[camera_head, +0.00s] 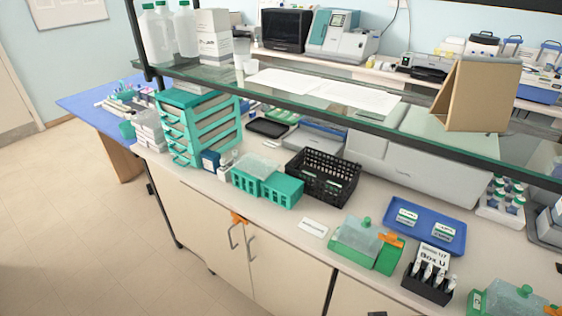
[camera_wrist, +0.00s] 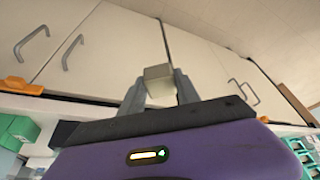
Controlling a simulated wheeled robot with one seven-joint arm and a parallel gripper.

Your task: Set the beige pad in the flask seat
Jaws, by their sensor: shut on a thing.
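My gripper (camera_wrist: 158,88) shows in the wrist view, its two grey fingers closed on a small beige block (camera_wrist: 158,72), which looks like the beige pad. The pad is held up in front of the cabinet doors, clear of any surface. The fingers cover its sides. In the head view I see neither my gripper nor the pad. I cannot pick out the flask seat for certain in either view.
The bench holds teal racks (camera_head: 282,189), a black basket (camera_head: 323,176), a green box with a clear lid (camera_head: 355,238), a blue tray (camera_head: 425,227) and a black vial holder (camera_head: 428,285). A glass shelf (camera_head: 300,98) overhangs it. Floor (camera_head: 90,230) at left is clear.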

